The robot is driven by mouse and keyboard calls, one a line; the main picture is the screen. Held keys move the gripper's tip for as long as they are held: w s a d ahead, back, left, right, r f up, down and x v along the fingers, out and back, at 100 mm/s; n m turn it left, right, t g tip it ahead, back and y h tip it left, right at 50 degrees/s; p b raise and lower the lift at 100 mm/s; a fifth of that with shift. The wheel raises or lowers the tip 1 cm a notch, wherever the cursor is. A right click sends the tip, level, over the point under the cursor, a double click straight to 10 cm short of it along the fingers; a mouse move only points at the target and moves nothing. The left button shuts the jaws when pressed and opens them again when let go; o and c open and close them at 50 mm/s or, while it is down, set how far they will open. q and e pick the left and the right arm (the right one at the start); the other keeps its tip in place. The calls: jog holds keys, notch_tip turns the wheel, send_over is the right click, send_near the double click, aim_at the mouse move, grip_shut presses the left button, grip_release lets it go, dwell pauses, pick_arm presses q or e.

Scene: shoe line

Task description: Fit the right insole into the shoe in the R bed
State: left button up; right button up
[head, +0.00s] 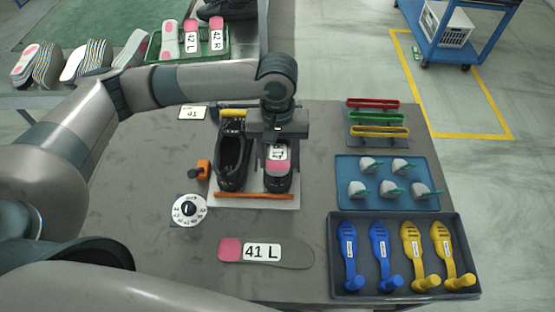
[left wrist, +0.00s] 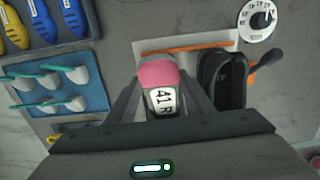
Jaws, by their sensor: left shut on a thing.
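My left gripper (head: 277,142) is shut on the right insole (head: 277,154), a grey insole with a pink end and a "41 R" label. The insole is over or partly in the black shoe (head: 278,184) in the R bed, pink end toward the orange bar; I cannot tell how deep it sits. The left wrist view shows the insole's pink end (left wrist: 158,73) and label between the fingers (left wrist: 161,98); the shoe beneath is mostly hidden there. The other black shoe (head: 232,158) stands upright to the left. My right gripper is not in view.
A "41 L" insole (head: 295,254) lies on the table's near part. An orange bar (head: 254,195) crosses before the shoes; a dial (head: 188,210) and orange lever (head: 203,171) sit left. Blue (head: 345,203) and dark (head: 340,288) trays stand right.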

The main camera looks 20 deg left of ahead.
aim_at(278, 155)
pick_arm(q)
jog(key=shift+t, duration=0.3)
jog(key=shift+w+a+f, duration=0.2)
jog(key=shift+w+f, duration=0.05)
jog(key=shift+w, duration=0.4)
jog(key=shift+w+a+f, duration=0.2)
jog(key=shift+w+f, duration=0.05)
jog(key=shift+w, duration=0.45)
jog(key=shift+w+a+f, duration=0.2)
jog(key=shift+w+f, duration=0.05)
jog(key=shift+w, duration=0.4)
jog(key=shift+f+t, duration=0.5)
jog(key=shift+f, duration=0.35)
jog(key=o, duration=1.1)
jog(key=shift+f, duration=0.1)
jog(key=shift+r+p, duration=1.6)
jog(key=shift+p, duration=0.9)
